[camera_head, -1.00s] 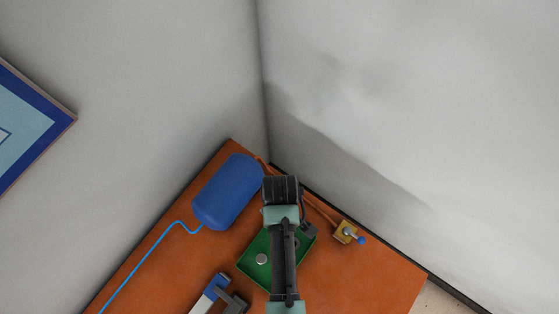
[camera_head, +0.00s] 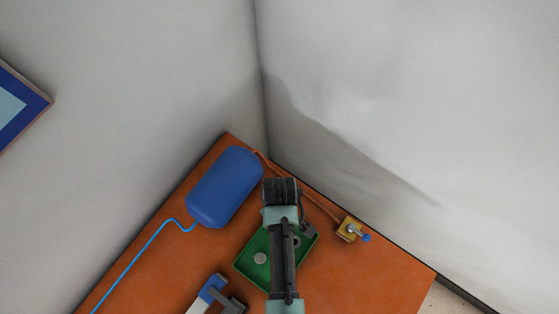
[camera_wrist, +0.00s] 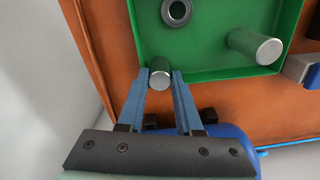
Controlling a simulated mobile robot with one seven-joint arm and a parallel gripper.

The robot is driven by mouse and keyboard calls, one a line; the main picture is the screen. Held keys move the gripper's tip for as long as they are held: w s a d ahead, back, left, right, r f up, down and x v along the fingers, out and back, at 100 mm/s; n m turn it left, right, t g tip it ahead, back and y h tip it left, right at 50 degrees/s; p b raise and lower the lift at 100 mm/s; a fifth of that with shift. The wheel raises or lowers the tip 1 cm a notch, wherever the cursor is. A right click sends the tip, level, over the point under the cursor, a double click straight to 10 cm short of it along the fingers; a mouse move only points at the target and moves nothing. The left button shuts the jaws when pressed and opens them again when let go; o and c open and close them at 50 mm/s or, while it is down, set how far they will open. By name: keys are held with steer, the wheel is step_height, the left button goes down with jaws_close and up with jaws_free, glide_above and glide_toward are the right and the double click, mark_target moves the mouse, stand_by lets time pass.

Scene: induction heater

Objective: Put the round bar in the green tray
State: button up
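My gripper (camera_wrist: 160,74) has its two blue fingers close against the sides of a short grey round bar (camera_wrist: 160,79), apparently gripping it. This bar overlaps the near wall of the green tray (camera_wrist: 205,62); its height above the tray floor is hard to tell. Another grey round bar (camera_wrist: 256,47) stands in the tray, also seen in the head view (camera_head: 260,258). A dark metal ring (camera_wrist: 176,11) lies in the tray. In the head view my arm covers part of the tray (camera_head: 247,273), and the fingers and held bar are hidden.
A large blue tank (camera_head: 225,188) stands just left of my arm, with a blue hose (camera_head: 140,251). A yellow valve block (camera_head: 347,229) with a blue-tipped lever is at the right. A blue and grey clamp-like device (camera_head: 214,292) is at the front. Walls close off the table (camera_head: 385,275) behind.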

steer(key=o, duration=0.5)
step_height(320, 180, up, 13)
steer(key=shift+b, duration=0.4)
stand_by(0.5)
